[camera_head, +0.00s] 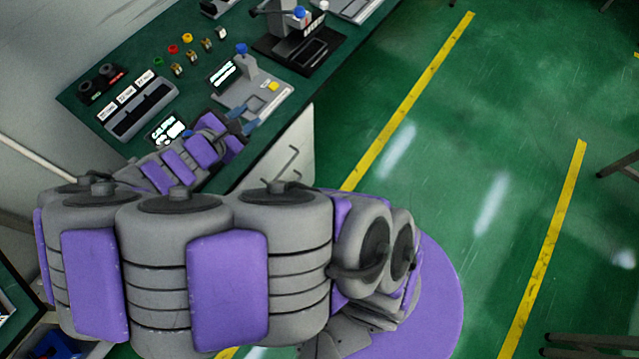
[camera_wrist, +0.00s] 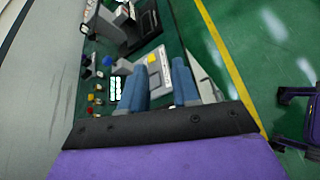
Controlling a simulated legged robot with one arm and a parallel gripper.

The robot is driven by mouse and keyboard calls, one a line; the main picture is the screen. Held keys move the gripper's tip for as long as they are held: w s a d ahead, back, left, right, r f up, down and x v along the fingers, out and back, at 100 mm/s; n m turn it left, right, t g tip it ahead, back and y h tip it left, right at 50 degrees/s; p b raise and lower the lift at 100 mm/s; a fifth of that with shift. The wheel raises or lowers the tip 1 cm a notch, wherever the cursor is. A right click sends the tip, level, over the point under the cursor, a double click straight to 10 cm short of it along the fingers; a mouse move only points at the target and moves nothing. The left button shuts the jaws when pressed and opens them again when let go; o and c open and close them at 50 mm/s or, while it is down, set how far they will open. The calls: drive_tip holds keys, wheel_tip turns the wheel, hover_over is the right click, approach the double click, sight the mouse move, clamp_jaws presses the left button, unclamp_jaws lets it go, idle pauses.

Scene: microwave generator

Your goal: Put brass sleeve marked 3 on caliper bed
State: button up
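Three small brass sleeves stand in a row on the green bench, at the near (camera_head: 177,69), middle (camera_head: 193,56) and far (camera_head: 207,45) positions. Their numbers are too small to read, so I cannot tell which is marked 3. A grey caliper device (camera_head: 250,92) with a blue knob and yellow button lies to their right; it also shows in the wrist view (camera_wrist: 158,70). My gripper (camera_head: 242,118) is over the bench by the near edge of this device. In the wrist view its two blue fingers (camera_wrist: 160,84) are apart, with nothing held between them.
A dark grey slotted tray (camera_head: 140,108) with white labels lies at the left. Red, yellow and green pieces (camera_head: 173,49) stand behind the sleeves. A black-based instrument (camera_head: 300,45) stands farther along the bench. Yellow-striped green floor (camera_head: 450,150) is open at right.

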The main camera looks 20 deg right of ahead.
drive_tip(key=s+d+r+m+g+y, duration=0.1)
drive_tip(key=s+d+r+m+g, duration=0.25)
drive_tip(key=s+d+m, duration=0.35)
drive_tip(key=s+d+r+m+g, duration=0.2)
drive_tip(key=s+d+m+g, duration=0.3)
drive_tip(key=d, duration=0.4)
drive_tip(key=s+a+r+m+g+y, duration=0.1)
drive_tip(key=s+a+m+y, duration=0.1)
drive_tip(key=s+m+y, duration=0.2)
drive_tip(key=s+a+r+m+y, duration=0.2)
drive_tip(key=s+m+y, duration=0.2)
drive_tip(key=s, duration=0.7)
drive_tip(key=shift+s+a+g+y, duration=0.25)
drive_tip(key=shift+g+y, duration=0.1)
drive_tip(key=shift+y, duration=0.15)
